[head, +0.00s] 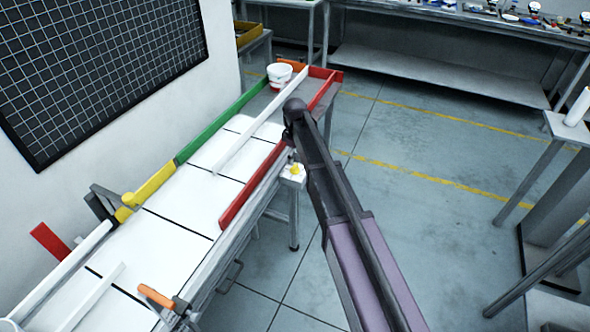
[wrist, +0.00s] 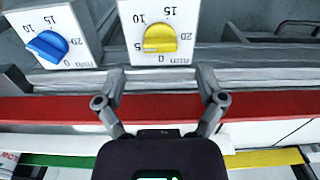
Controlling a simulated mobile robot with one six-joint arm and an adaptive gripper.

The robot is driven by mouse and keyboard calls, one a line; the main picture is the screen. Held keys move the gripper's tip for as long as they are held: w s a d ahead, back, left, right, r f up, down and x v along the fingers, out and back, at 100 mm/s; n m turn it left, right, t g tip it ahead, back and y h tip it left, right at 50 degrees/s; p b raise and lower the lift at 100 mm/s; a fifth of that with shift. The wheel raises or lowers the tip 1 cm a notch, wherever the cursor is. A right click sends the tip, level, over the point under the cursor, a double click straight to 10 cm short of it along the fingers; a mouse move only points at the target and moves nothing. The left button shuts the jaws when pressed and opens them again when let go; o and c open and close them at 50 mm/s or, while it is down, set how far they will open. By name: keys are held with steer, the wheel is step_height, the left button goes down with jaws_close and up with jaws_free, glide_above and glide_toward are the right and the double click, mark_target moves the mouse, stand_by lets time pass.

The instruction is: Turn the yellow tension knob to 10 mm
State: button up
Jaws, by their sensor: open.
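The yellow tension knob (wrist: 160,38) sits on the face of a white box (wrist: 190,12) in the wrist view. Its scale shows 0, 5, 10, 15, 20 and mm. The knob's grip bar lies roughly left to right, with its left end near the 5; which end points is hard to tell. In the head view the yellow knob (head: 296,168) is small, beside the rail. My gripper (wrist: 160,84) is open and empty, its fingers apart below the knob in the wrist view, not touching it. In the head view my arm partly hides the gripper.
A blue knob (wrist: 47,46) on a similar white box stands left of the yellow one. A red rail (wrist: 50,108) runs under my fingers. The head view shows the white panelled table (head: 165,240), a green rail (head: 215,130) and a white tub (head: 279,77).

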mark_target(295, 166)
steer(key=shift+f+b, duration=1.8)
steer(key=shift+f, duration=0.35)
steer(key=c, duration=1.1)
